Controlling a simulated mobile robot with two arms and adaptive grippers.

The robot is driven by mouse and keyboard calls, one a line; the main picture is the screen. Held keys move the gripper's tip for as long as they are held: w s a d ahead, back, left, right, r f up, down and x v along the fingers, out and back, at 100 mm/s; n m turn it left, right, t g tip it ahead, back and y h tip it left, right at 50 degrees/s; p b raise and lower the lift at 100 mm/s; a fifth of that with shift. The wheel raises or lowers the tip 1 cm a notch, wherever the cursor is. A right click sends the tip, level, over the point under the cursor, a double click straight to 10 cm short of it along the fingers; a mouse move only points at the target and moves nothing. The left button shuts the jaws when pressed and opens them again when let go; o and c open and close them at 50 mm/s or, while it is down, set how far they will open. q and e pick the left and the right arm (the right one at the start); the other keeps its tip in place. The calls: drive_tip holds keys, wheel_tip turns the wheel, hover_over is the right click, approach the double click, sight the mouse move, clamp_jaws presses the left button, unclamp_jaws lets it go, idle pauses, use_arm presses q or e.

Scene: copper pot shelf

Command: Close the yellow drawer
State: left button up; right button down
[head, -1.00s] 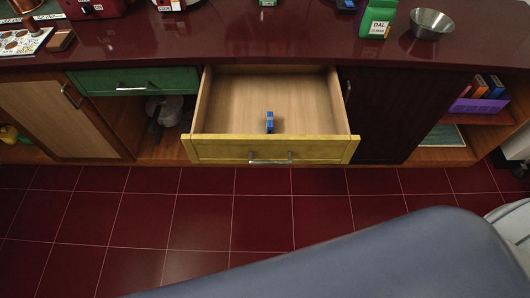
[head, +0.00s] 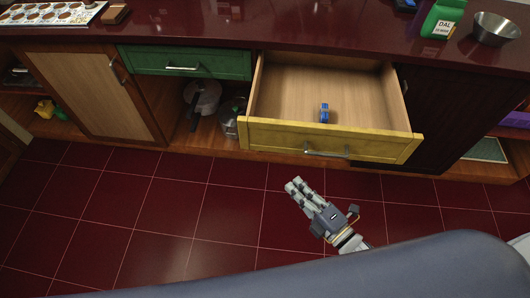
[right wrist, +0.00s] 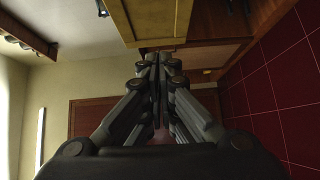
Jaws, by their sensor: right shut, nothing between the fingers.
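The yellow drawer (head: 334,140) is pulled out from the counter, with its yellow front and metal handle (head: 327,152) facing me. A small blue object (head: 324,113) lies inside it on the wooden bottom. My right gripper (head: 293,185) is in front of and below the drawer front, a little left of the handle and apart from it. It is shut and empty. In the right wrist view, the shut fingers (right wrist: 160,62) point toward a yellowish panel (right wrist: 152,18); I cannot tell for certain that it is the drawer. My left gripper is out of view.
A shut green drawer (head: 185,62) is left of the yellow one, above an open shelf with pots (head: 202,97). A dark cabinet door (head: 440,115) is at the right. The dark red counter top (head: 270,28) overhangs behind. The red tiled floor (head: 130,200) in front is clear.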

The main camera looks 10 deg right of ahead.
drive_tip(key=p, duration=0.1)
approach(264, 138)
drive_tip(key=a+x, duration=0.1)
drive_tip(key=x, duration=0.3)
drive_tip(key=shift+w+d+f, duration=0.1)
drive_tip(key=shift+w+d, duration=0.15)
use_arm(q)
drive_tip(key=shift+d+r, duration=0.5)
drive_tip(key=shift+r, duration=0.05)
use_arm(e)
drive_tip(key=shift+w, duration=0.1)
